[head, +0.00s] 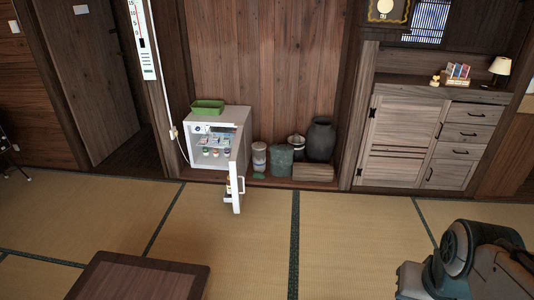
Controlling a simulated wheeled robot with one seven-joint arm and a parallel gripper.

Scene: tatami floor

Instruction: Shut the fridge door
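A small white fridge (222,122) stands against the wooden wall, left of the middle in the head view. Its door (237,172) is open, swung out toward me with the hinge on the right side. The shelves inside hold several small items, and some bottles show on the inner side of the door. A green tray (207,107) lies on top of the fridge. Part of my arm shows at the lower right, far from the fridge. My gripper is not in view.
Several jars (320,139) and a wooden box (313,172) stand right of the fridge. A low dark table (140,278) is at the lower left. A wooden cabinet (400,140) stands at the right. The tatami floor (240,235) in front of the fridge is clear.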

